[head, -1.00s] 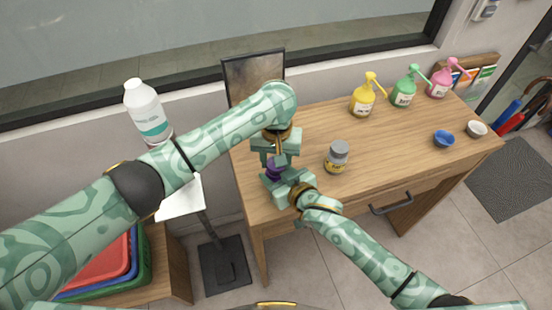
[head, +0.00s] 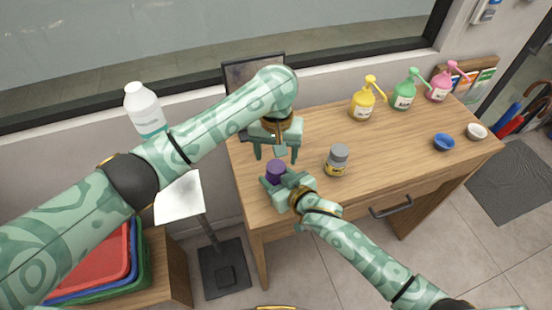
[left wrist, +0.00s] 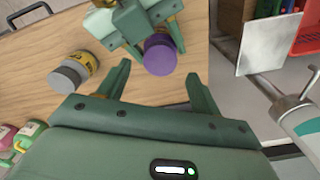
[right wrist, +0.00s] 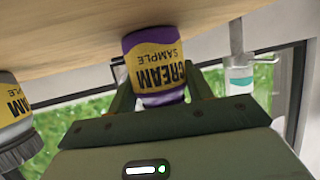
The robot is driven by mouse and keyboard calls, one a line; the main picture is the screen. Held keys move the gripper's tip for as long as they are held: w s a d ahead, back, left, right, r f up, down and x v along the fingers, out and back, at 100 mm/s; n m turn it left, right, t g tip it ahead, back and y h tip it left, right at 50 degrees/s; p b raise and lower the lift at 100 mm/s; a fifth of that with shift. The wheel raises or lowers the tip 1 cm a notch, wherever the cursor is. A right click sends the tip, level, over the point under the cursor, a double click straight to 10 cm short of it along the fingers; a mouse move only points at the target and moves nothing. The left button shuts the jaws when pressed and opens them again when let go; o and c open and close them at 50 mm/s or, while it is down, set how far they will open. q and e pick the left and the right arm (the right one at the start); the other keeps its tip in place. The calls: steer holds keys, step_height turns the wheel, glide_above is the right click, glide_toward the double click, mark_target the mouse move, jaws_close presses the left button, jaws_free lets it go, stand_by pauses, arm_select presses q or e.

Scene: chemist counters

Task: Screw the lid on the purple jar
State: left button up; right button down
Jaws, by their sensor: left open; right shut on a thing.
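The purple jar (right wrist: 153,62) stands on the wooden desk; its yellow label reads CREAM SAMPLE in the right wrist view. A purple lid (head: 276,167) sits on top of it and also shows from above in the left wrist view (left wrist: 160,55). I cannot tell how tightly it is seated. My right gripper (head: 272,184) is shut on the jar's side, low down. My left gripper (head: 276,156) is open and empty, pointing down above the lid and apart from it. Its two fingers also show in the left wrist view (left wrist: 156,75).
A grey-lidded jar (head: 337,160) stands close by on the right. Yellow, green and pink pump bottles (head: 362,103) stand at the back right, with blue and white bowls (head: 444,142) near the right end. A dark framed panel (head: 245,78) is behind. The desk's middle is clear.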

mark_target(276, 166)
arm_select(q)
steer(key=shift+r, duration=0.2)
steer(key=shift+c, duration=0.5)
steer(key=shift+r, duration=0.2)
steer(key=r+n, duration=0.1)
steer(key=n, duration=0.2)
steer(key=shift+w+r, duration=0.1)
steer(key=shift+r, duration=0.3)
steer(key=shift+r+n, duration=0.6)
steer(key=shift+n, duration=0.5)
steer(key=shift+f, duration=4)
